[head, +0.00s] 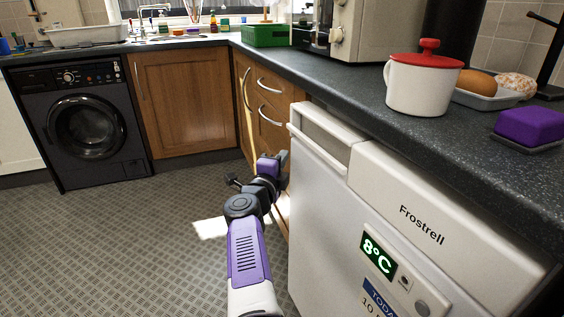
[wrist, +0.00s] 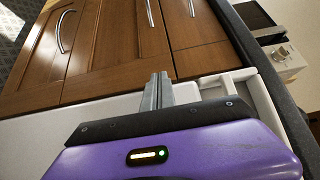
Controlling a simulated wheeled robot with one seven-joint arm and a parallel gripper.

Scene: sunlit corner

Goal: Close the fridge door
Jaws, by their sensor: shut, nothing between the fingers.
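The white fridge (head: 330,220) stands under the dark worktop at the right of the head view, its door front marked "Frostrell" with a green 8°C display. A recessed handle (head: 322,145) is at the top left of the door. I cannot tell how far the door stands from the fridge body. My gripper (head: 284,168) is at the left edge of the door, its tips partly hidden. In the wrist view my gripper (wrist: 157,90) is shut and empty, its fingers over the white door edge (wrist: 60,118) or close to it; contact is unclear.
Wooden cupboards (head: 185,100) and a black washing machine (head: 88,130) line the far side. The patterned floor (head: 120,240) at left is clear.

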